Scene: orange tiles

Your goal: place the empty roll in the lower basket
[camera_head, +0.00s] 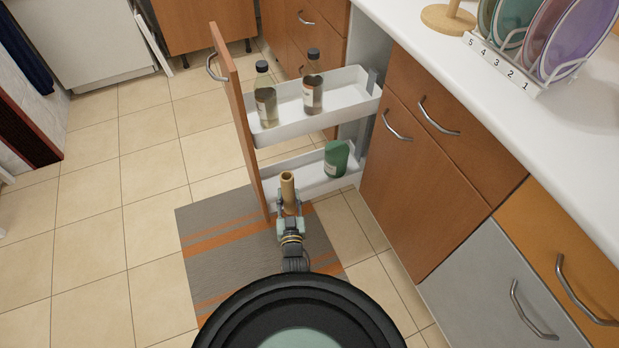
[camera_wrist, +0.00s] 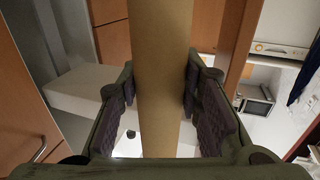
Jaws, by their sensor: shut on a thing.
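The empty roll (camera_head: 288,189) is a brown cardboard tube. My gripper (camera_head: 289,208) is shut on it and holds it upright at the open side of the pull-out drawer, near the lower basket. In the wrist view the roll (camera_wrist: 163,80) runs between the two fingers of my gripper (camera_wrist: 163,100). The lower basket (camera_head: 310,183) is a white tray with a green bottle (camera_head: 336,159) at its right end. Its left part looks free, though the roll and my gripper hide some of it. I cannot tell whether the roll touches the basket.
The upper basket (camera_head: 345,98) holds two bottles, one (camera_head: 265,95) at left and one (camera_head: 313,83) at middle, above the lower one. The wooden drawer front (camera_head: 236,115) stands at left. A cabinet (camera_head: 425,180) is at right. A striped mat (camera_head: 225,240) lies on the tiled floor.

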